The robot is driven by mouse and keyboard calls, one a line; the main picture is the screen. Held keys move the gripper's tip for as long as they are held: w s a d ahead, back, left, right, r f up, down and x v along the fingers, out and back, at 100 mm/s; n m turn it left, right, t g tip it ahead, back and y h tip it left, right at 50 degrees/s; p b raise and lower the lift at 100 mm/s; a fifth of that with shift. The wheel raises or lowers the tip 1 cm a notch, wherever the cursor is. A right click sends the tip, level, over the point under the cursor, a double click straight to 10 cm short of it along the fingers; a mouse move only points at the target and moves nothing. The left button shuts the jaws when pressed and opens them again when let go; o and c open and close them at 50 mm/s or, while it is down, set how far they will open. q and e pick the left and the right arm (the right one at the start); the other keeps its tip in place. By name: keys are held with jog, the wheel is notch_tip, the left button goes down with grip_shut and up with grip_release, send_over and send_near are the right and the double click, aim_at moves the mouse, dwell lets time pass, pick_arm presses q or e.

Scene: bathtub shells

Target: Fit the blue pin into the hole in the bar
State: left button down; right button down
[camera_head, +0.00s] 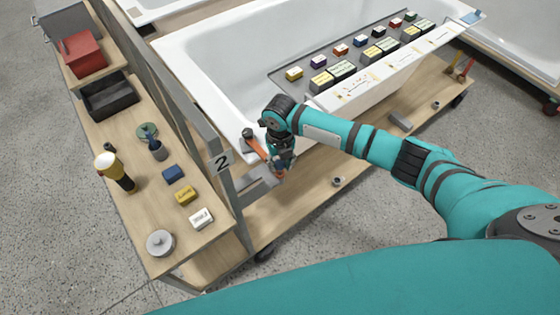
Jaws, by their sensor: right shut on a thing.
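An orange bar (258,149) slopes down to the right at the near corner of the white tub. My right gripper (281,164) points down at its lower end. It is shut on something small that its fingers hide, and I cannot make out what. I cannot clearly see a blue pin or the hole in the bar. I also cannot tell whether the gripper touches the bar. My left gripper is out of view.
The tub (188,62) rests on a wooden trolley (330,200). A grey rail with a "2" sign (222,162) stands close left of my gripper. Beyond it is a side shelf (200,243) with blocks, a cup and a black bin. Labelled blocks line a tray (285,76).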

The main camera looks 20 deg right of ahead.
aim_at(280, 163)
jog(key=shift+f+b, duration=1.05)
jog(key=shift+f, duration=0.45)
jog(key=c, duration=0.9)
grip_release()
jog(key=shift+c, duration=0.2)
jog(key=shift+r, duration=0.3)
notch_tip(280, 163, up, 12)
jog(key=shift+f, duration=0.25)
